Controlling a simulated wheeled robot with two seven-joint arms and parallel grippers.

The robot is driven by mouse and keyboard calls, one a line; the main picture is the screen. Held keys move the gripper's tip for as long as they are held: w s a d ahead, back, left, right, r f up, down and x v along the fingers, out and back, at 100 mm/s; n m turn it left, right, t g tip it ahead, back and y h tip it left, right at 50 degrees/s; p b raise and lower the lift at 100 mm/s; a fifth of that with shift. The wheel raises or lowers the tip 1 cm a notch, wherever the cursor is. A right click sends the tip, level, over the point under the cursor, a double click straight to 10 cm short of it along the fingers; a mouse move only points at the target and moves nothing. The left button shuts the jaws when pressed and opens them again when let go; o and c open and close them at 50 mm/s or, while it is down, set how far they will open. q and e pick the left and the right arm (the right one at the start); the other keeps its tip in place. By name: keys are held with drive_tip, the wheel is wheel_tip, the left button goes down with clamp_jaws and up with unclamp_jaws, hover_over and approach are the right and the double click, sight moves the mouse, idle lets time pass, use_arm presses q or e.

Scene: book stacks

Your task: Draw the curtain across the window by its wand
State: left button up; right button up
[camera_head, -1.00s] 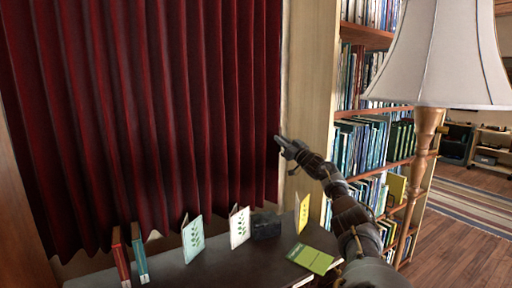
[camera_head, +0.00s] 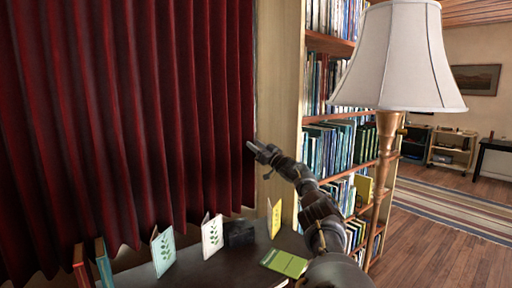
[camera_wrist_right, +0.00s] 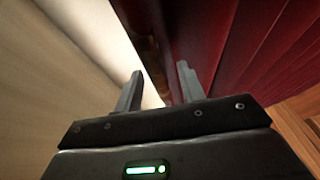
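The dark red curtain (camera_head: 130,120) hangs in folds across the left of the head view, its right edge close to the pale bookcase side. In the right wrist view the curtain (camera_wrist_right: 235,45) fills the upper right. My right gripper (camera_head: 251,147) is at the curtain's right edge, at about mid-height in the head view. In the right wrist view its two fingers (camera_wrist_right: 159,88) are apart, with nothing clearly between them. A bright strip and a narrow dark brown strip show beyond the fingers. I cannot make out the wand. My left gripper is not in view.
Below the curtain, a dark table (camera_head: 212,272) bears several upright books, a black box (camera_head: 239,233) and a flat green book (camera_head: 284,263). A full bookcase (camera_head: 330,150) and a floor lamp (camera_head: 398,60) stand right of my arm. Open floor lies farther right.

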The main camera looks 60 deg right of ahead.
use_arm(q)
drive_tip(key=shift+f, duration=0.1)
use_arm(e)
drive_tip(key=shift+s+f, duration=0.1)
use_arm(q)
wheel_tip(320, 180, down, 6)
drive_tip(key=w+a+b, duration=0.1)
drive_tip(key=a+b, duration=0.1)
drive_tip(key=b, duration=0.4)
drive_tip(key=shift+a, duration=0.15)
use_arm(e)
drive_tip(key=v, duration=1)
drive_tip(key=shift+s, duration=0.35)
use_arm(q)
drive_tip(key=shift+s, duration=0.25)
